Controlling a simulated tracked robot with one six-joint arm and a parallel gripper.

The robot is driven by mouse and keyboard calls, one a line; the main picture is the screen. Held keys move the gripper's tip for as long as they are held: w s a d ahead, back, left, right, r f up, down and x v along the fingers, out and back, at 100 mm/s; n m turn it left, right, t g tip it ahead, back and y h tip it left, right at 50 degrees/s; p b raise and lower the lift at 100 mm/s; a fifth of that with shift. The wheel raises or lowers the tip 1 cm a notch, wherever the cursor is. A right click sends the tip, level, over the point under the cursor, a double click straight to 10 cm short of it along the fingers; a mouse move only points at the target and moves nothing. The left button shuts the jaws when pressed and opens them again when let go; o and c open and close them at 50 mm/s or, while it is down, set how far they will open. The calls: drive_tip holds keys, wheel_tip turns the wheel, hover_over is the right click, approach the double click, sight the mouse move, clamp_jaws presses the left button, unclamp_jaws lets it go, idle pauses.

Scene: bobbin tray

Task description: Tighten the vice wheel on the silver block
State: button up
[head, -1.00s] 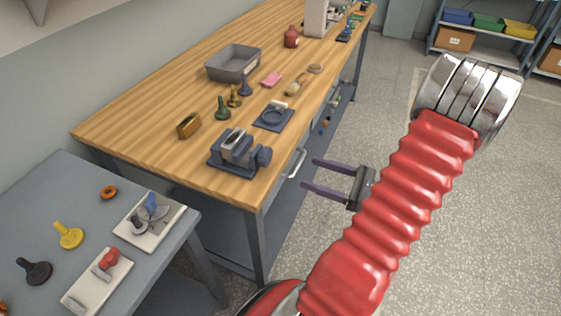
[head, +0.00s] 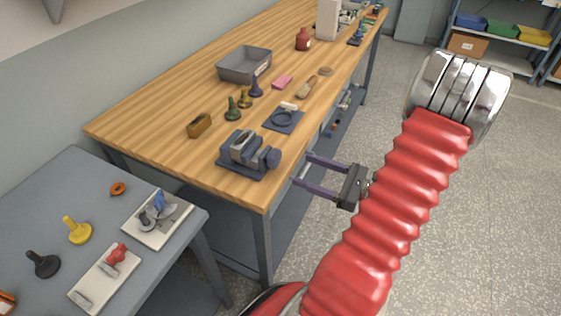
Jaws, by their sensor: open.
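The blue-grey vice (head: 236,166) stands on the front edge of the wooden bench, near its near corner. A silver block (head: 240,150) sits between its jaws. The round vice wheel (head: 269,158) is on the vice's right end, facing the aisle. My gripper (head: 301,169) is open and empty, off the bench's front edge and right of the wheel. Its two dark fingers point left toward the vice, with a gap between the tips and the wheel in the picture. How their height compares with the wheel is hard to tell.
A grey side table (head: 120,190) with knobs and two fixture plates stands at the lower left. On the wooden bench (head: 160,115) are a brass block (head: 199,125), several bobbin-like pieces, a grey tray (head: 224,69) and a dark ring plate (head: 284,121). The floor right of the bench is free.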

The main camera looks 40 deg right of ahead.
sight(278, 160)
drive_tip(key=shift+x, duration=4.55)
drive_tip(key=c, duration=1.1)
